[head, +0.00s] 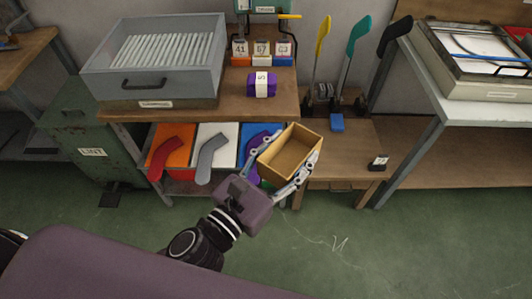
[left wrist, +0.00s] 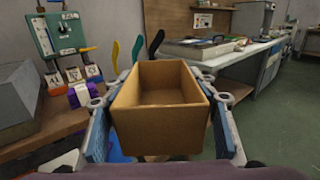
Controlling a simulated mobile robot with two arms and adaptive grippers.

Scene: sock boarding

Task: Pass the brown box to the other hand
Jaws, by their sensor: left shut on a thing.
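The brown box (head: 289,153) is an open-topped, empty cardboard-coloured box. My left gripper (head: 283,160) is shut on it, with one finger along each of two opposite sides, and holds it in the air in front of the wooden benches. In the left wrist view the brown box (left wrist: 160,110) sits level between the blue-padded fingers (left wrist: 160,135), its open top upward and its inside bare. My right gripper is in neither view.
Below are orange, white and blue bins with sock shapes. Green floor in front is clear.

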